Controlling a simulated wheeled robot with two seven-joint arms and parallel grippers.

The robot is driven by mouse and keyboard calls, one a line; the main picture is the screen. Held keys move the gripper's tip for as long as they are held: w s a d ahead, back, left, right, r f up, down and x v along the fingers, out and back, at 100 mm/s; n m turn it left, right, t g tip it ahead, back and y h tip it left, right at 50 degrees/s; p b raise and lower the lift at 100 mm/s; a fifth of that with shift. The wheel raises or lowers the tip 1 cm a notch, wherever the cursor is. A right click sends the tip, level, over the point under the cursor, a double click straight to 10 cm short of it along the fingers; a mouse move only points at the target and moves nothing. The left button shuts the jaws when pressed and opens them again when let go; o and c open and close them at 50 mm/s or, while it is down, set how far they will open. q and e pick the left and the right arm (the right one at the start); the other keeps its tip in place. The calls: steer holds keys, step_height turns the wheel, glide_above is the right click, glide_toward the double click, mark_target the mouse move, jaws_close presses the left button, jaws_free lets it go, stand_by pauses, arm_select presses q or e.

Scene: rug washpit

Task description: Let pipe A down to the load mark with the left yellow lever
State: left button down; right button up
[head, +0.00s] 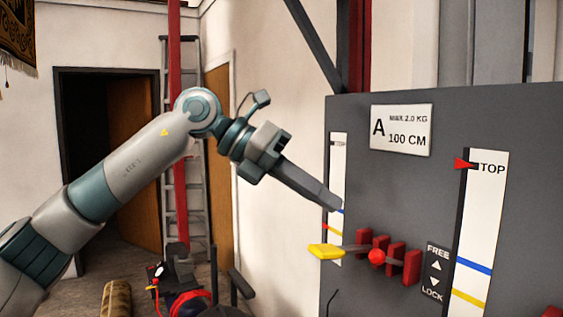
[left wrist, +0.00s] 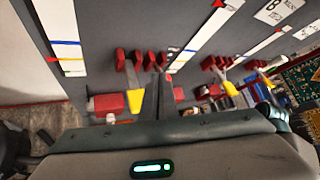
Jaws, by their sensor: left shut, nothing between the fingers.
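In the left wrist view the fingers (left wrist: 158,98) are beside this lever (left wrist: 134,100); contact cannot be told. Plate A (head: 401,130) reads 100 CM. On the right scale (head: 486,220) the red pointer is at TOP, above the blue and yellow marks. Pipe A itself is not identifiable. My right gripper is not in view.
A left scale (head: 338,170) is partly hidden by my gripper; its red pointer is near the blue and yellow marks. A FREE/LOCK label (head: 436,272) is right of the brackets. A second yellow lever (left wrist: 222,89) shows in the left wrist view. A ladder (head: 184,120) stands behind.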

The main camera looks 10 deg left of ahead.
arm_select(q)
steer(key=s+a+r+t+y, duration=0.4)
steer(key=a+r, duration=0.1)
steer(key=a, duration=0.1)
steer(key=shift+r+m+y, duration=0.3)
steer(key=shift+m+y, duration=0.1)
steer(key=shift+f, duration=0.2)
